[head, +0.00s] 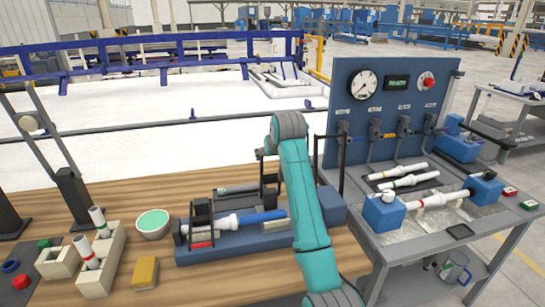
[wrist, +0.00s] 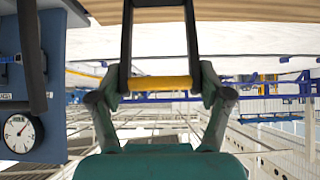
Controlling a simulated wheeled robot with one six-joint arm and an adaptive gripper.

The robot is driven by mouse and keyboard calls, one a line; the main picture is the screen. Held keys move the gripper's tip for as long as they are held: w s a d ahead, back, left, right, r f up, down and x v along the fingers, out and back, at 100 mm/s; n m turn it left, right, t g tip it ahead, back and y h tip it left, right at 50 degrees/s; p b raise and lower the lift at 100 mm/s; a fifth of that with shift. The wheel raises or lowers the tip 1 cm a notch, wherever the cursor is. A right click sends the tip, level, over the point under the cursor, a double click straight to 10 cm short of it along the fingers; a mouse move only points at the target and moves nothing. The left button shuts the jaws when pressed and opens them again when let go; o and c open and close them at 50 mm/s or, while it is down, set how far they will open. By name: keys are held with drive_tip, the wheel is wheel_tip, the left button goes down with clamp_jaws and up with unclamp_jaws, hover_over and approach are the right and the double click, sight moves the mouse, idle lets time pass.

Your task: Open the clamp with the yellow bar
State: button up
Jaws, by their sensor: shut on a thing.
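In the wrist view the yellow bar (wrist: 160,83) spans two black lever arms that run up out of the picture. My gripper (wrist: 162,92) is shut on the bar, one finger at each end. In the head view the clamp fixture (head: 190,252) has a blue base on the wooden table and holds a white and blue pipe (head: 258,217). Black clamp frames stand at its left end and behind my teal arm. My arm hides the right part of the fixture, the yellow bar and most of my gripper there.
A green bowl (head: 153,223), a yellow block (head: 144,272) and a beige holder with white pipes (head: 97,272) stand left of the fixture. On the right is a metal bench with a blue gauge panel (head: 350,85) and more pipes (head: 400,172).

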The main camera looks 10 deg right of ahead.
drive_tip(key=shift+w+r, duration=0.15)
drive_tip(key=shift+r, duration=0.1)
drive_tip(key=o, duration=1.3)
drive_tip(key=shift+c, duration=0.2)
drive_tip(key=shift+o, duration=1.3)
drive_tip(key=shift+f, duration=0.15)
drive_tip(key=v, duration=1.2)
